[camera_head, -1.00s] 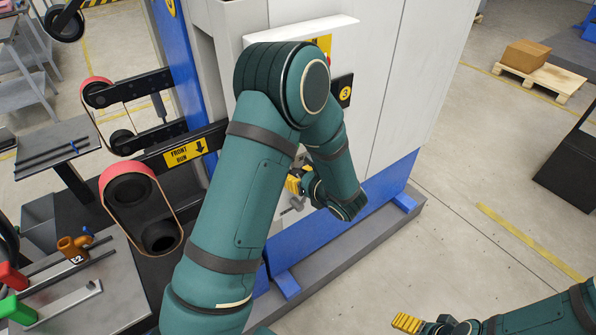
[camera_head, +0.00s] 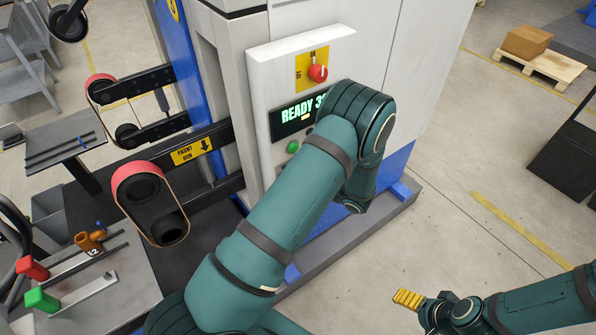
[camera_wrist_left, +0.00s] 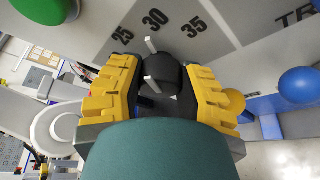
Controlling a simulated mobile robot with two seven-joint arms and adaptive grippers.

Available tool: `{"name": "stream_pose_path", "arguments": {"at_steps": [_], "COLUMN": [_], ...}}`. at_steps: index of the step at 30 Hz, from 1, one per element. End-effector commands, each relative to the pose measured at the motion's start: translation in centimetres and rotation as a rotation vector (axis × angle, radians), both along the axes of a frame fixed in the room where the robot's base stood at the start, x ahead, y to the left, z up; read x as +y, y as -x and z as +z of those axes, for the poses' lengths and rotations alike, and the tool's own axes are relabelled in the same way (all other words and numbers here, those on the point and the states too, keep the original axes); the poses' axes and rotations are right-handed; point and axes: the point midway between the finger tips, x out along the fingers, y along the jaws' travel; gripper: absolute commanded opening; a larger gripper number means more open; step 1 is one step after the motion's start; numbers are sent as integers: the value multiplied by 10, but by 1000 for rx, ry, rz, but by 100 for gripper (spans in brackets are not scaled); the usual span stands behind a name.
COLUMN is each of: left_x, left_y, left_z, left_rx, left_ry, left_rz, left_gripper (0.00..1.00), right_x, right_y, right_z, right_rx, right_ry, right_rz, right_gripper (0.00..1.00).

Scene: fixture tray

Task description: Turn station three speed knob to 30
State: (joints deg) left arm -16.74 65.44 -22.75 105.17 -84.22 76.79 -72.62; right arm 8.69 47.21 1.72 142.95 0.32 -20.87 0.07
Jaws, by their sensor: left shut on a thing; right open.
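The station three speed knob (camera_wrist_left: 158,75) is black with white marks. In the left wrist view it sits between the yellow fingers of my left gripper (camera_wrist_left: 160,88), which is shut on it. The dial face behind it carries the numbers 25, 30 (camera_wrist_left: 155,20) and 35. A white mark at the knob's upper edge lies just below the 30. In the head view my left arm hides the knob and my left gripper. My right gripper (camera_head: 408,298) is open and empty at lower right, away from the machine.
The panel shows a red rotary switch (camera_head: 317,73) on a yellow plate, a display (camera_head: 297,114) reading "READY 3", partly covered by my arm, and a green button (camera_head: 293,147). Roller arms with belts (camera_head: 150,203) stand left of the machine.

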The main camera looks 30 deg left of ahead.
Motion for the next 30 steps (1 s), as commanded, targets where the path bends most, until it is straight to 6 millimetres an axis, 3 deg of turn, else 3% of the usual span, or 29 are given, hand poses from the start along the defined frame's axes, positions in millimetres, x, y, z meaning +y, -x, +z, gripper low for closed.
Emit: {"name": "stream_pose_path", "arguments": {"at_steps": [12, 28, 29, 30], "left_x": [1, 1, 2, 2], "left_y": [2, 2, 2, 2], "left_z": [-1, -2, -2, -1], "left_rx": [162, 179, 179, 178], "left_ry": [-65, -71, -71, -72], "left_rz": [5, 5, 5, 4], "left_gripper": [1, 1, 49, 63], "right_x": [-1, -1, -1, -1], "right_y": [0, 0, 0, 0], "right_z": [8, 9, 9, 9], "right_rx": [0, 0, 0, 0], "right_ry": [-1, -1, -1, -1], "right_rz": [0, 0, -1, 0], "right_gripper": [84, 84, 84, 84]}}
